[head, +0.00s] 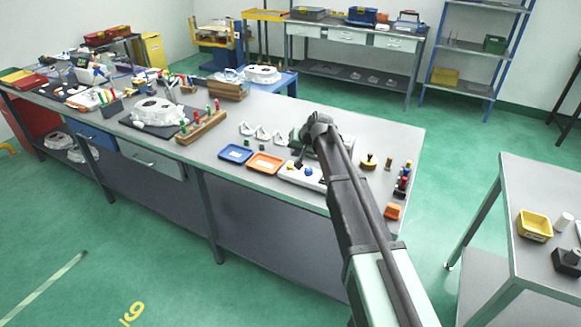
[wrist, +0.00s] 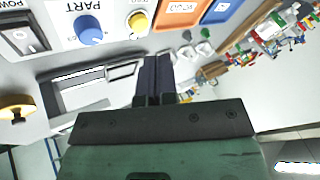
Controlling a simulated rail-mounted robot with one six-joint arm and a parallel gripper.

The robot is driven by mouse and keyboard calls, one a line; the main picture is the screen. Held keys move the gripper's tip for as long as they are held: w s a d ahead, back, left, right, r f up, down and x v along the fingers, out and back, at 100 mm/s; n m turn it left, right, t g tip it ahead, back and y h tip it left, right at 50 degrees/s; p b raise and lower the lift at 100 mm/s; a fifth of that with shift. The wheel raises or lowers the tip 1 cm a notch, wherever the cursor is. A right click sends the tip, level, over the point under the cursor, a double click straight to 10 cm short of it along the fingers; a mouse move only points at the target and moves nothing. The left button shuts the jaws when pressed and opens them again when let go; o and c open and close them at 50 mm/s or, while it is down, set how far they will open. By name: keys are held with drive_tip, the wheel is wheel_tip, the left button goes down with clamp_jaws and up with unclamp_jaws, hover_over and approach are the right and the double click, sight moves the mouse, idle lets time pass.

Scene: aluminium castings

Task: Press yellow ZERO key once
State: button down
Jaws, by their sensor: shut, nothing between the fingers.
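The yellow key (wrist: 138,22) is a round button on a white panel (wrist: 115,14) at the top of the wrist view. The lettering beside it is too cut off to read. A blue knob (wrist: 88,30) with the upside-down word PART sits left of it. My gripper (wrist: 155,58) is shut and empty, its dark fingertips below and slightly right of the key in the picture, apart from it. The yellow key is not clear there.
A black power switch (wrist: 24,36) is on the same panel. An orange tray (head: 265,163) and a blue tray (head: 235,153) lie left of the device. White castings (head: 262,134) lie behind. A yellow-topped knob (head: 369,161) stands to the right.

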drive_tip(key=r+m+t, duration=0.1)
drive_tip(key=r+t, duration=0.1)
hover_over(291, 166)
drive_tip(key=w, duration=0.1)
drive_tip(key=shift+d+r+y, duration=0.1)
drive_tip(key=shift+d+y, duration=0.15)
drive_tip(key=shift+y, duration=0.15)
wheel_tip(291, 166, down, 9)
drive_tip(key=b, duration=0.8)
drive_tip(key=shift+b, duration=0.4)
idle(0.8)
drive_tip(key=shift+f+b, duration=0.35)
drive_tip(key=shift+b, duration=0.05)
